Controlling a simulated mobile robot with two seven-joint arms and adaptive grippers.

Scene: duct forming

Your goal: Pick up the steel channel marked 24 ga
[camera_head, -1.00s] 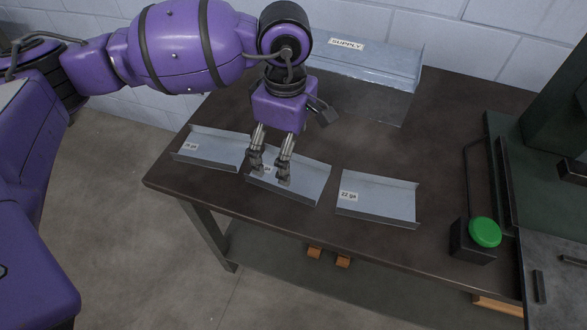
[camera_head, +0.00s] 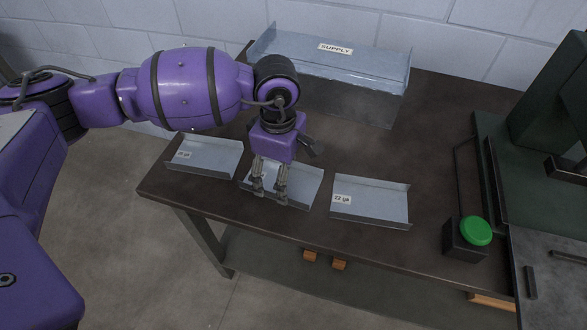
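Three grey steel channels lie in a row along the table's front part. The left channel (camera_head: 213,155) has a small label too blurred to read surely. The right channel (camera_head: 372,204) is marked 22 ga. The middle channel (camera_head: 306,184) has its label hidden behind my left gripper, so I cannot read its mark. My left gripper (camera_head: 270,190) points down at the middle channel's left half. Its two fingers are apart with a gap between them, and I cannot tell whether they touch the channel. My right gripper is out of view.
A box marked SUPPLY (camera_head: 390,70) stands at the back of the dark table (camera_head: 430,115). A black box with a green button (camera_head: 477,231) sits at the right, next to a dark green machine (camera_head: 550,120). The table between the supply box and the button is clear.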

